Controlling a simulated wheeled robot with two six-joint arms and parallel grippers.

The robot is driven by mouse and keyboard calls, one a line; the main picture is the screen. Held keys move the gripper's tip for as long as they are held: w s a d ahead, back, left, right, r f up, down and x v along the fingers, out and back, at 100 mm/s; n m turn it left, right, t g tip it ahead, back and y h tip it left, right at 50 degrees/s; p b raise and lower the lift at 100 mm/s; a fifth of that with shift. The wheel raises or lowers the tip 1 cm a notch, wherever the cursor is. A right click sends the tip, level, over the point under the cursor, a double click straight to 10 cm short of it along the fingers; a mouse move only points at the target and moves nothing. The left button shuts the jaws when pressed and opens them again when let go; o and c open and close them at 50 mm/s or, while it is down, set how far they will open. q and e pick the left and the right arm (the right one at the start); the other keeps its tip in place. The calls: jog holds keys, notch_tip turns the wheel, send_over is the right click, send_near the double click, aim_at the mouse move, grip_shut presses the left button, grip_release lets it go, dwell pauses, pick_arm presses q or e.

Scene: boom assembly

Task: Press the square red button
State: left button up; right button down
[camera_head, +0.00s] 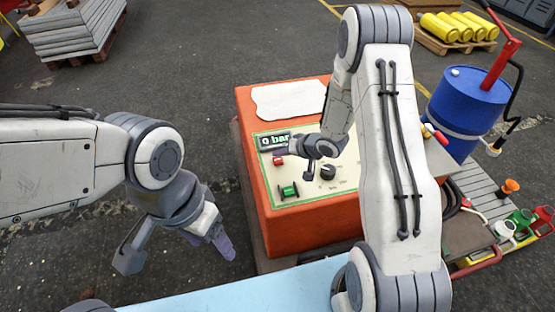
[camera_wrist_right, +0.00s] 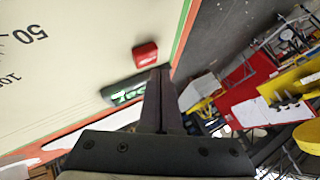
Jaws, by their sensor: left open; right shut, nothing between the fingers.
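The square red button (camera_head: 278,160) is on the cream panel of an orange box, just below the "0 bar" display (camera_head: 273,142). The button also shows in the right wrist view (camera_wrist_right: 145,53), beside the display (camera_wrist_right: 124,94). My right gripper (camera_head: 282,151) is shut and empty, its tips close by the button. In the wrist view the shut fingers (camera_wrist_right: 160,72) end just beside the button; I cannot tell whether they touch it. My left gripper (camera_head: 176,256) is open and empty, left of the box and away from the panel.
A green switch (camera_head: 288,190) and a black knob (camera_head: 328,172) are on the same panel. A white sheet (camera_head: 288,99) lies on the orange box (camera_head: 305,236). A blue drum (camera_head: 466,108) stands to the right.

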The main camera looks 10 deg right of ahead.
aim_at(280, 162)
jog(key=shift+f, duration=0.4)
jog(key=shift+f+b, duration=0.3)
jog(key=shift+f, duration=0.25)
dwell(0.6)
jog(key=shift+r, duration=0.1)
jog(key=shift+r+p, duration=0.85)
jog(key=shift+p, duration=0.2)
jog(key=shift+r, duration=0.1)
notch_tip(280, 162, up, 5)
jog(key=p, duration=0.5)
dwell(0.5)
